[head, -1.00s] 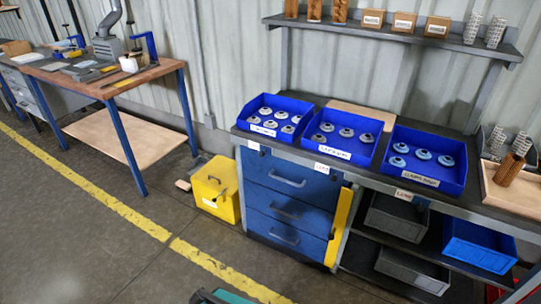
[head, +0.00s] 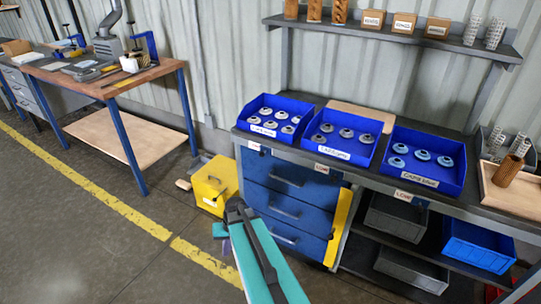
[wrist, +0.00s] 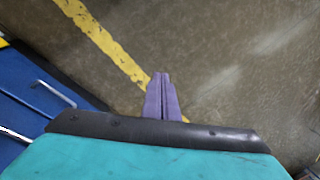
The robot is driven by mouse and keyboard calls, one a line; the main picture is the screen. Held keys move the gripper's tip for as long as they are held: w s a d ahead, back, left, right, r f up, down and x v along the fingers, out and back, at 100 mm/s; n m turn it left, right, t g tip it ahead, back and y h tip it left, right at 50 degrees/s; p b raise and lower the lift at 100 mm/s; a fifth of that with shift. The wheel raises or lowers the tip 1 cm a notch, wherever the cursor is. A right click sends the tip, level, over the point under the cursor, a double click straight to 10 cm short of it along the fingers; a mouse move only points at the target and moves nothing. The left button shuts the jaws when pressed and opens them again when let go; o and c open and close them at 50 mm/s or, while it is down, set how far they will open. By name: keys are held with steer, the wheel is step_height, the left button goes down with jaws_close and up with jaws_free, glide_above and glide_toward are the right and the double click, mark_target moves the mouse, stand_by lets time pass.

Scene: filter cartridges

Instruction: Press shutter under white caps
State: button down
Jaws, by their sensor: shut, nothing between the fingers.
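Three blue bins of caps stand in a row on the bench. The left bin (head: 246,121) holds several pale, whitish caps, the middle bin (head: 316,146) pale greyish caps and the right bin (head: 430,184) bluish caps. Their front labels are too small to read surely. On the bench edge below them are small pale plates: left (head: 254,146), middle (head: 321,169) and right (head: 404,196). The middle and right ones bear reddish lettering. My gripper (wrist: 160,76) points at the floor, its purple fingers together and empty. In the head view it is low, in front of the drawers, apart from the plates.
A blue drawer cabinet (head: 288,206) with bar handles stands under the bench, with a yellow strip beside it. A yellow box (head: 214,184) sits on the floor to its left. A shelf (head: 450,43) with filters and cartons hangs above. The floor at left is open.

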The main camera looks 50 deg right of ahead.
mark_target(263, 153)
steer(key=w+d+r+m+t+h, duration=0.1)
steer(key=w+d+r+t, duration=0.1)
steer(key=d+r, duration=0.6)
steer(key=w+d+r+m+t, duration=0.2)
steer(key=d+r, duration=0.3)
steer(key=d, duration=0.4)
steer(key=s+d+r+m+t+h, duration=0.2)
steer(key=s+d+r+h, duration=0.1)
steer(key=d+r, duration=1.3)
steer(key=shift+s+d+r+p, duration=0.35)
steer(key=shift+s+d+p, duration=0.15)
steer(key=shift+d, duration=0.65)
steer(key=shift+f, duration=0.1)
steer(key=p+x, duration=0.1)
steer(key=x, duration=0.9)
steer(key=shift+w, duration=0.25)
steer(key=shift+w+a+r+p, duration=0.25)
steer(key=shift+w+p, duration=0.05)
steer(key=shift+w, duration=0.2)
steer(key=shift+w+a+r+p, duration=0.25)
steer(key=shift+w+a, duration=0.05)
steer(key=shift+w, duration=0.15)
steer(key=shift+w+a, duration=0.3)
steer(key=shift+w, duration=0.35)
steer(key=shift+d, duration=0.15)
steer(key=shift+w, duration=0.1)
